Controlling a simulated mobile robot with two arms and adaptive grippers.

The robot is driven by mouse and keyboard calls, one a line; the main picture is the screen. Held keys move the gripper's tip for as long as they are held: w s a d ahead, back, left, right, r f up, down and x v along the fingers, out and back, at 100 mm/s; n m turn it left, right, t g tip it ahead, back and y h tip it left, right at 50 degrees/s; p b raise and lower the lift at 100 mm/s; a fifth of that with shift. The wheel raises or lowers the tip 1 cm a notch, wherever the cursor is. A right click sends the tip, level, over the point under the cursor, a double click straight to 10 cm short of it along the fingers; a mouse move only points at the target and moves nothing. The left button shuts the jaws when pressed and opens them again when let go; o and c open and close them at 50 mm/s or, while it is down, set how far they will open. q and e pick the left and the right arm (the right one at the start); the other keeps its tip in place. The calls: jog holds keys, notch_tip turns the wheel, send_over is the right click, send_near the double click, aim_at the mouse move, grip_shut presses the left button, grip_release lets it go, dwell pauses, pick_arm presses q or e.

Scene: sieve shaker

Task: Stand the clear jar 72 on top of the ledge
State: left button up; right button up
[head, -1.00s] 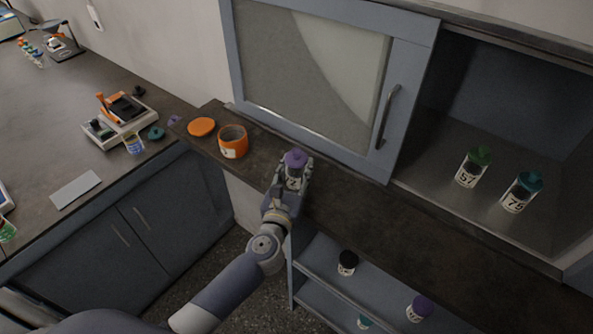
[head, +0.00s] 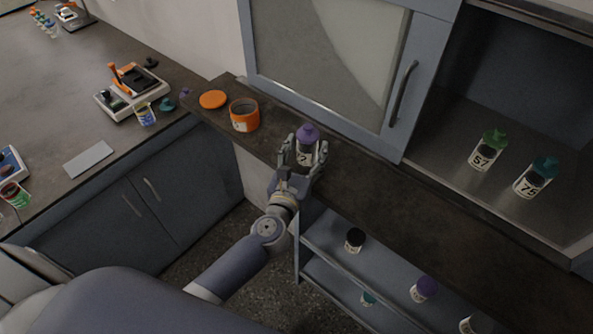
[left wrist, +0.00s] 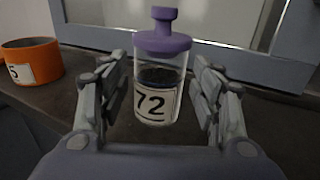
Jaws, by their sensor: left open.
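The clear jar 72 (head: 306,150) has a purple stopper lid and a white label, and holds dark contents. It stands upright on the dark ledge (head: 400,200) below the sliding door. It also shows in the left wrist view (left wrist: 158,95), with its label facing the camera. My left gripper (head: 305,160) is open, its fingers on either side of the jar; in the left wrist view (left wrist: 162,95) gaps show between both fingers and the glass. My right gripper is not in view.
An orange pot (head: 244,115) and orange lid (head: 212,99) sit on the ledge to the left. Jars 57 (head: 483,155) and 75 (head: 533,182) stand in the open cabinet. Below the ledge, a shelf unit (head: 330,250) holds several jars. Ledge right of the jar is clear.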

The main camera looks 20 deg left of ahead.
pick_arm(q)
jog(key=s+b, duration=0.2)
jog(key=s, duration=0.8)
jog(key=shift+d, duration=0.2)
